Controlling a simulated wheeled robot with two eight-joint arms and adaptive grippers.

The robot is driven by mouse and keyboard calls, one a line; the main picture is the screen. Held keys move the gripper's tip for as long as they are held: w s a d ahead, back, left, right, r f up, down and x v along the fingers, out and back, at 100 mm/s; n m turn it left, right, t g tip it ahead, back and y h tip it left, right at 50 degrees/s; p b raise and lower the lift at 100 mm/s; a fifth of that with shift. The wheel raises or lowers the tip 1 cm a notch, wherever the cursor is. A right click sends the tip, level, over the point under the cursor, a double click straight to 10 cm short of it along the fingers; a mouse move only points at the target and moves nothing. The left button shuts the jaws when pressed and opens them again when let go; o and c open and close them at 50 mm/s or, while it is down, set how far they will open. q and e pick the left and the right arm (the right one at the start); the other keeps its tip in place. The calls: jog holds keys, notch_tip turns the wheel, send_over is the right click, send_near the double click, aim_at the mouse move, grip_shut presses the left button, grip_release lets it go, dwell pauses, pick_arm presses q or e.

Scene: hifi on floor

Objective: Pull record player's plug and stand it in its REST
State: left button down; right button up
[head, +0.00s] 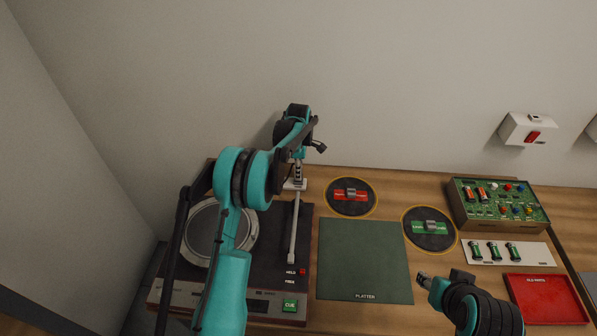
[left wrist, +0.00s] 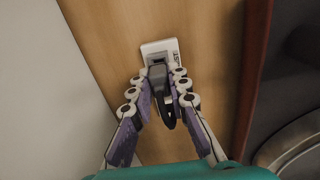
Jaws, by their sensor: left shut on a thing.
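In the left wrist view my left gripper (left wrist: 160,88) is shut on the dark grey plug (left wrist: 163,92), which sits between its fingers. The plug's far end is against or just over a white holder (left wrist: 151,48) with small lettering on the wood strip; I cannot tell whether it is seated. In the head view my left gripper (head: 297,170) points down behind the record player (head: 265,255), near the back wall. The plug is not clear there. My right gripper (head: 425,281) is at the lower right over the table, its fingers too small to judge.
A green platter mat (head: 365,260) and two round dark pads (head: 350,197) (head: 430,229) lie right of the player. A circuit box (head: 495,204), a battery strip (head: 508,252) and a red tray (head: 546,298) are farther right. A white wall unit (head: 527,129) hangs above.

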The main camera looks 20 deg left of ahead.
pick_arm(q)
jog(key=shift+f+b, duration=0.5)
jog(key=shift+f, duration=0.25)
dwell(0.5)
dwell(0.3)
jog(key=c, duration=1.4)
grip_release()
jog(key=shift+o, duration=0.2)
notch_tip(320, 180, up, 12)
jog(key=shift+f, duration=0.2)
notch_tip(320, 180, up, 5)
jog(key=p, duration=0.4)
jog(key=shift+r, duration=0.2)
